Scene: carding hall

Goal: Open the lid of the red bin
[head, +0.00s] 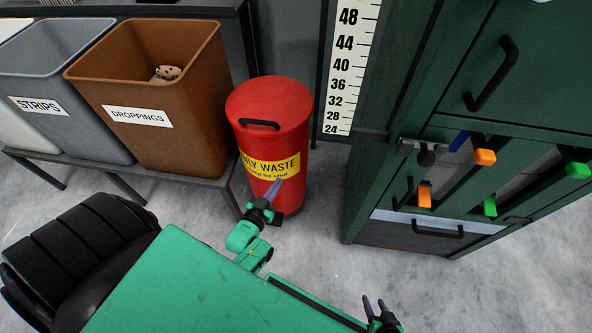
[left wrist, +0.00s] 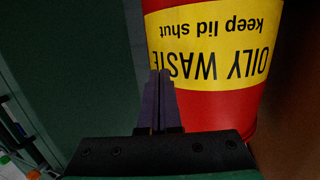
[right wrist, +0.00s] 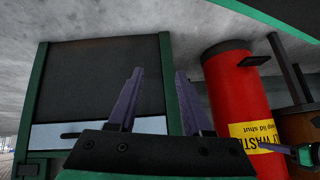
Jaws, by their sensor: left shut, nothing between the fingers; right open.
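The red bin (head: 290,140) stands on the floor in the middle of the head view, with a yellow "OILY WASTE, keep lid shut" label. Its round lid (head: 268,101) is down and has a black handle (head: 259,124) near its front edge. My left gripper (head: 274,189) is shut and empty, in front of the label and below the lid. In the left wrist view the fingers (left wrist: 161,75) point at the label (left wrist: 215,45), which appears upside down. My right gripper (head: 374,303) is open and empty at the bottom of the head view. The right wrist view also shows the bin (right wrist: 240,95).
A brown "DROPPINGS" bin (head: 165,135) and a grey "STRIPS" bin (head: 75,125) stand on a low rack left of the red bin. A green cabinet (head: 395,80) with handles and coloured knobs is at right. A height scale (head: 350,75) stands behind. Bare floor lies between.

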